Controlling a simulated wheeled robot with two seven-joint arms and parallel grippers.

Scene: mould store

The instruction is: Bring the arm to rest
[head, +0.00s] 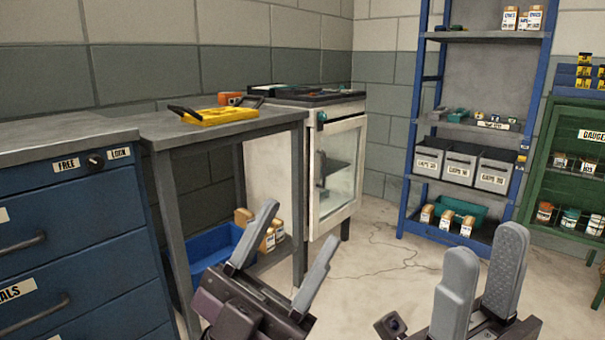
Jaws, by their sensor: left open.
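My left gripper (290,248) is open and empty, low in the middle of the head view, in front of the grey side table (165,124). Its two grey fingers point up and stand well apart. My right gripper (481,272) is at the lower right, its two grey fingers upright with a gap between them. Nothing shows between its fingers. Bare floor lies behind it. Most of both arms is out of view.
A blue drawer cabinet (85,215) stands at left. A yellow tray (219,116) lies on the side table. A white glass-door cabinet (322,225) stands behind. A blue shelf rack (407,190) and green rack (543,150) are at right. Floor (375,265) between is clear.

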